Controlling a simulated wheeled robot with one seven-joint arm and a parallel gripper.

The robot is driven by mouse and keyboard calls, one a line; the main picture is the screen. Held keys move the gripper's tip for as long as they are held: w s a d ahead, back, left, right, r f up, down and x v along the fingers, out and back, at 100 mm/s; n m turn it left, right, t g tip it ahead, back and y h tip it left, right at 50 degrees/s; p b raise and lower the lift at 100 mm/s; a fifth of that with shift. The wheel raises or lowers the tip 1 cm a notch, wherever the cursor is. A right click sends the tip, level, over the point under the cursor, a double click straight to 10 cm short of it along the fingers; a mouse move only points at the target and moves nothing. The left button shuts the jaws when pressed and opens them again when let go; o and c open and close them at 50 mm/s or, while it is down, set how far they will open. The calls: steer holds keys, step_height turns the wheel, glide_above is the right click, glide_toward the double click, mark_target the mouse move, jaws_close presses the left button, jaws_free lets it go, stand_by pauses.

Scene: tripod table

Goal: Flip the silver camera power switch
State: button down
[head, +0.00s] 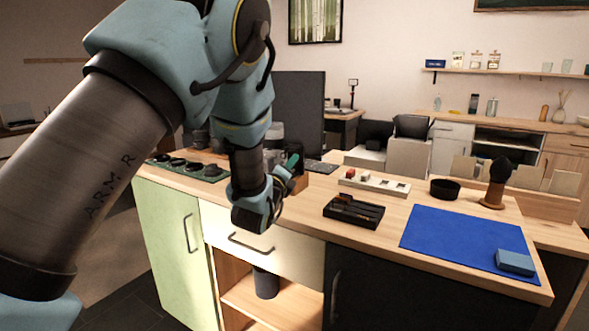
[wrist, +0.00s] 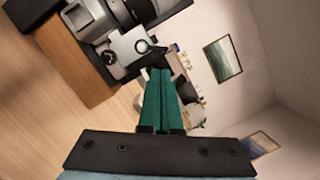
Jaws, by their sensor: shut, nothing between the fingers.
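The silver camera (wrist: 124,47) shows at the upper left of the wrist view, appearing tilted because that view is rotated. My gripper (wrist: 160,72) is shut and empty. Its green fingertips appear just beside the dark control; whether they touch it is unclear. My gripper also shows in the head view (head: 293,161), where my arm hides most of the camera.

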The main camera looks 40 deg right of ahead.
mark_target(287, 149)
steer(key=shift+w+a+r, duration=0.1)
steer(key=shift+w+r, duration=0.35)
steer(key=shift+w, duration=0.15)
steer(key=shift+w+r+n+y+b, duration=0.1)
steer(key=shift+r+n+y+b, duration=0.1)
steer(key=shift+n, duration=0.55)
steer(key=shift+w+r+n+y+b, duration=0.1)
steer(key=shift+r+n+y+b, duration=0.1)
steer(key=shift+n, duration=0.55)
steer(key=shift+w+a+r+n+y+b, duration=0.1)
steer(key=shift+r+n+y+b, duration=0.2)
steer(key=shift+n, duration=0.55)
steer(key=shift+w+a+r+n+y+b, duration=0.1)
steer(key=shift+n+b, duration=0.25)
steer(key=shift+n, duration=0.5)
steer(key=shift+w+r, duration=0.1)
